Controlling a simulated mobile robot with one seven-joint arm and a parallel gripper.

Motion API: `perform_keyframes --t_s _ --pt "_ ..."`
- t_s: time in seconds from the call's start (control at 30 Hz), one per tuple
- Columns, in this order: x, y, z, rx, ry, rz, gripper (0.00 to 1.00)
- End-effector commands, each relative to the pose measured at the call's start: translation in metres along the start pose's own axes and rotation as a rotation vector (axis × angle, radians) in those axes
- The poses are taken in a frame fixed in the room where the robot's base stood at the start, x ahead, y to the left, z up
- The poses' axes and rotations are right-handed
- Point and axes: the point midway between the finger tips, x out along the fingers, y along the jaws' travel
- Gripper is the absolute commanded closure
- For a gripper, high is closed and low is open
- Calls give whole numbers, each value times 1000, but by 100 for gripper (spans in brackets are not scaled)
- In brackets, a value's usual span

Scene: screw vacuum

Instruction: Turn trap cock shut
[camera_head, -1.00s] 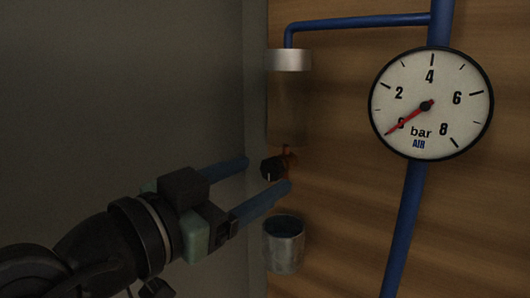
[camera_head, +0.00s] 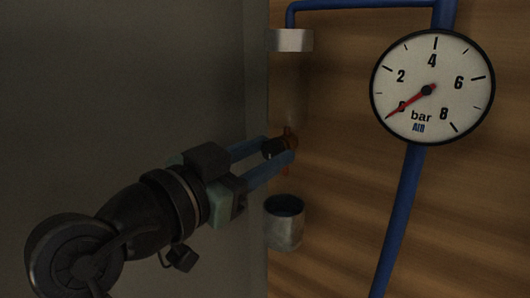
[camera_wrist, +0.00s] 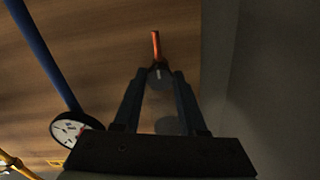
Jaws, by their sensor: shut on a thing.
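The trap cock (camera_head: 274,148) is a small black knob on an orange-brown fitting below the trap bowl (camera_head: 290,95), which has a silver cap. My gripper (camera_head: 281,148) has its two blue fingers on either side of the knob and is shut on it. In the wrist view my gripper (camera_wrist: 158,78) has its fingertips at the dark knob (camera_wrist: 160,72), which carries a light mark. An orange spout (camera_wrist: 155,45) shows beyond the knob. Part of the knob is hidden by the fingers.
A metal cup (camera_head: 284,223) hangs below the cock. A pressure gauge (camera_head: 432,87), its red needle near 0, is on a blue pipe (camera_head: 400,220) at the right. A grey wall (camera_head: 120,80) fills the left; wood panelling (camera_head: 340,200) is behind.

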Motion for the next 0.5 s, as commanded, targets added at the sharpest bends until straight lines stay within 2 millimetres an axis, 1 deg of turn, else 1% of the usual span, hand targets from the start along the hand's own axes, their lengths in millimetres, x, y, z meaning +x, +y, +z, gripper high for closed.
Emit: perform_keyframes --t_s 0.27,0.5 --pt "0 0 2 30 0 0 100" --pt "0 1 5 155 2 -2 100"
